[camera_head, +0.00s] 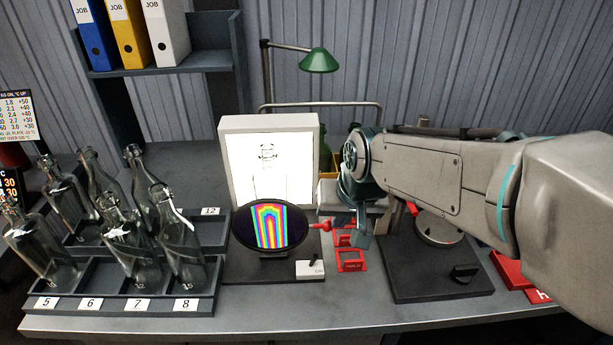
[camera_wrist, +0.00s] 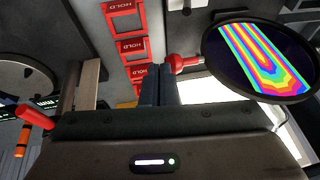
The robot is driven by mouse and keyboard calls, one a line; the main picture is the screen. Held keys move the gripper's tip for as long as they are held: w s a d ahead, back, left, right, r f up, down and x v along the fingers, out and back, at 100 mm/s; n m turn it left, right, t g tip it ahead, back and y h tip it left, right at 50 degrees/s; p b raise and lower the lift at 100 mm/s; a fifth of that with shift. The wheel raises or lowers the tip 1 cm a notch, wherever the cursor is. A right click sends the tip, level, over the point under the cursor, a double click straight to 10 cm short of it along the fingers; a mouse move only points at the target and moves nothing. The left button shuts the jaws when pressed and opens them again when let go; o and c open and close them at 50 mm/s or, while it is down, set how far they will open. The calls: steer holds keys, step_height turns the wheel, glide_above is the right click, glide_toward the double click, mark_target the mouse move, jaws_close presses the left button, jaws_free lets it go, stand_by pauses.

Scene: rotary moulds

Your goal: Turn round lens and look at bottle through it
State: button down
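The round lens (camera_head: 246,228) is a dark disc in a black rim, upright on a black base in front of a bright light panel. A rainbow arch pattern shows in it; the lens also shows at the upper right of the wrist view (camera_wrist: 222,62). A red knob (camera_head: 319,227) sticks out from its right side. The clear bottle (camera_head: 268,182) stands behind the lens, faint against the panel, its lower part hidden. My gripper (camera_head: 357,240) is just right of the knob. In the wrist view its fingers (camera_wrist: 160,82) are together, and the knob (camera_wrist: 182,63) is beside their tips.
Clear bottles (camera_head: 128,250) stand in a numbered rack (camera_head: 120,303) at left. Red HOLD frames (camera_head: 351,262) lie right of the lens base. A black device with a round plate (camera_head: 440,228) stands under my arm. A green lamp (camera_head: 319,61) rises behind.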

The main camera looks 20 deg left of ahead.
steer(key=shift+f, duration=0.15)
steer(key=s+d+r+p, duration=0.1)
steer(key=d+r+p, duration=0.1)
steer(key=d+r, duration=0.75)
steer(key=s+d+f+m+h, duration=0.1)
steer(key=s+d+f, duration=0.3)
steer(key=d, duration=0.4)
steer(key=s+d+f+m+h, duration=0.2)
steer(key=s+d+f+m, duration=0.1)
steer(key=s+d+f, duration=0.2)
steer(key=d, duration=0.2)
steer(key=shift+d+f+m, duration=0.3)
steer(key=shift+d+f, duration=0.05)
steer(key=shift+d, duration=0.05)
